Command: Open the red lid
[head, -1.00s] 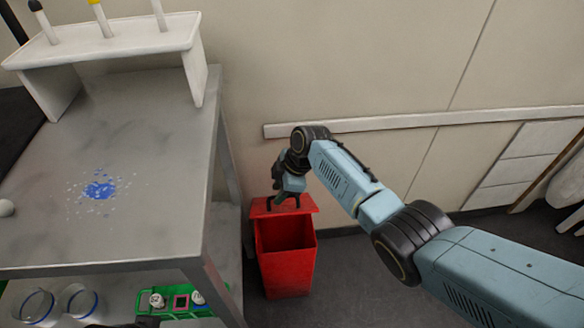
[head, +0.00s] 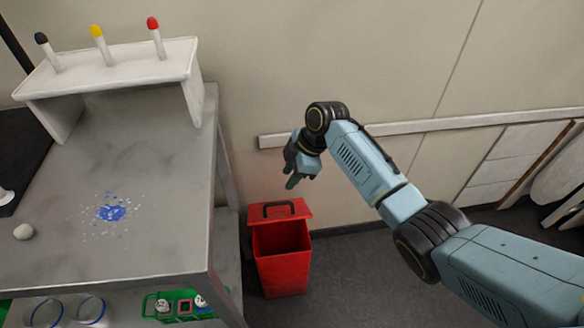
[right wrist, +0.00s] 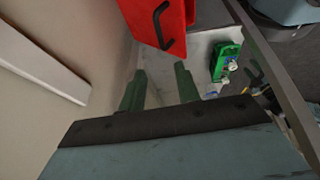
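A red bin (head: 283,272) stands on the floor beside the metal table. Its red lid (head: 290,209) is open, tilted up at the back edge, and the dark mouth of the bin shows in front of it. The lid has a black handle (head: 279,208), which also shows in the right wrist view (right wrist: 160,25). My right gripper (head: 291,183) is above the lid, apart from the handle. In the right wrist view its two green fingers (right wrist: 160,72) are spread with nothing between them. My left gripper is not in view.
A green holder (head: 178,305) is on the lower shelf. A wall is behind; floor right of the bin is clear.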

